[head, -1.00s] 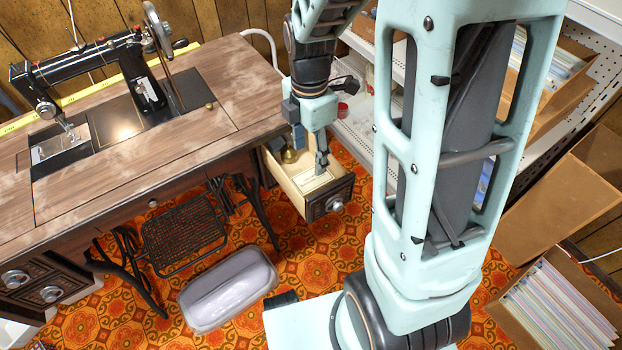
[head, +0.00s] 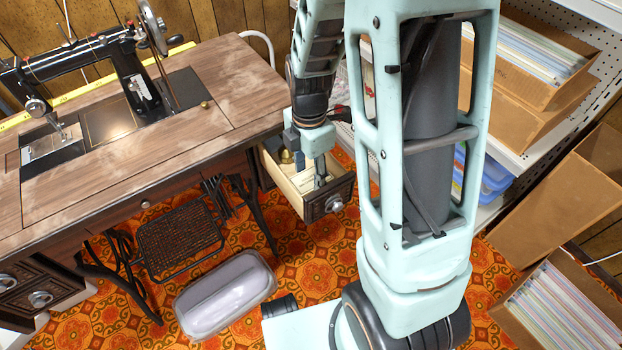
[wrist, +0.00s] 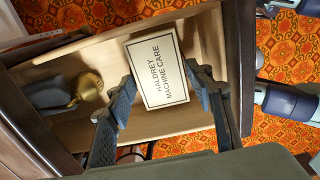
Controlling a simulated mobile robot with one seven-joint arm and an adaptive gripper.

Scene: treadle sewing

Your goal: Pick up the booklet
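The booklet (wrist: 157,72) is cream with a dark border and reads "HALDREY MACHINE CARE" in the wrist view. It lies in the open wooden drawer (head: 331,203) at the right end of the sewing table. My gripper (wrist: 163,96) is open, with one finger on each side of the booklet's near part. The fingers look close to its edges; I cannot tell whether they touch it. In the head view my gripper (head: 318,178) reaches down into the drawer and partly hides the booklet.
A brass object (wrist: 90,84) and a grey item (wrist: 50,94) lie in the drawer left of the booklet. The drawer walls stand close around my gripper. The sewing table (head: 225,105) is on the left, shelves with boxes (head: 535,60) on the right.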

